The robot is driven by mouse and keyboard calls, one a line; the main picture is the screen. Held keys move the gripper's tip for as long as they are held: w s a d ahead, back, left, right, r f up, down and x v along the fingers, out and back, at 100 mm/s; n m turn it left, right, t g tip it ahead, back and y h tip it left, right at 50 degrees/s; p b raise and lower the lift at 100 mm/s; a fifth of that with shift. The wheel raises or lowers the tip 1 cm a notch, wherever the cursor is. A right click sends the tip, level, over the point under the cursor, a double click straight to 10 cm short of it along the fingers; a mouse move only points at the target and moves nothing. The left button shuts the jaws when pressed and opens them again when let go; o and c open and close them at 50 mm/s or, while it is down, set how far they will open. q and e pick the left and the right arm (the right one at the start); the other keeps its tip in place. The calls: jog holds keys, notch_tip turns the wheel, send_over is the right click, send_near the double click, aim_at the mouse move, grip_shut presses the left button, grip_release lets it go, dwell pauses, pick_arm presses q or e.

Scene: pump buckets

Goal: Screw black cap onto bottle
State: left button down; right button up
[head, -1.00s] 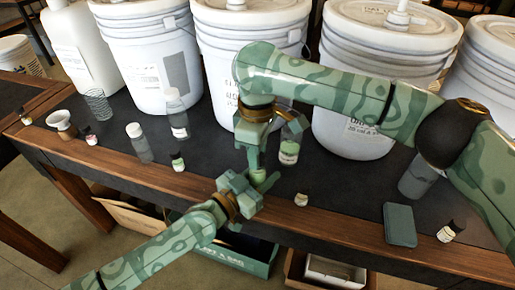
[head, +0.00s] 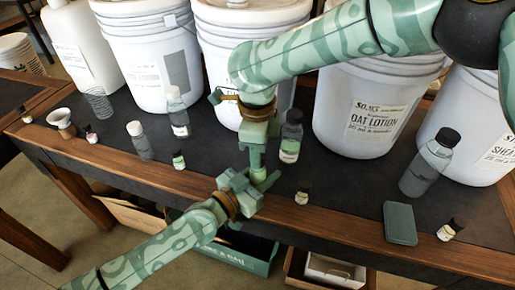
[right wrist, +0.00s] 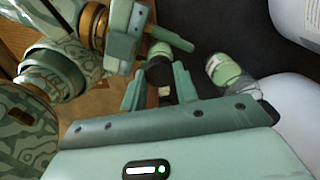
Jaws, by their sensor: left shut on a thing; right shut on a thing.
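My left gripper (head: 257,183) is shut on a small bottle with pale green contents (right wrist: 159,48), above the table's front edge. My right gripper (head: 257,158) is directly above it, pointing down, its fingers shut around a black cap (right wrist: 158,73) at the bottle's top. In the right wrist view, the cap sits between the right gripper's fingers (right wrist: 158,84), in line with the bottle. Cap and bottle look touching, but I cannot tell how far the cap is threaded. In the head view the grippers mostly hide both.
A larger black-capped bottle with green contents (head: 289,143) stands close right of my right gripper. Several white buckets (head: 365,115) line the back. Small bottles (head: 178,160), a grey-green box (head: 399,223) and a clear bottle (head: 428,165) stand on the dark table (head: 340,210).

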jog(key=shift+w+m, duration=0.1)
jog(key=shift+m, duration=0.6)
jog(key=o, duration=0.9)
jog(key=shift+c, duration=0.2)
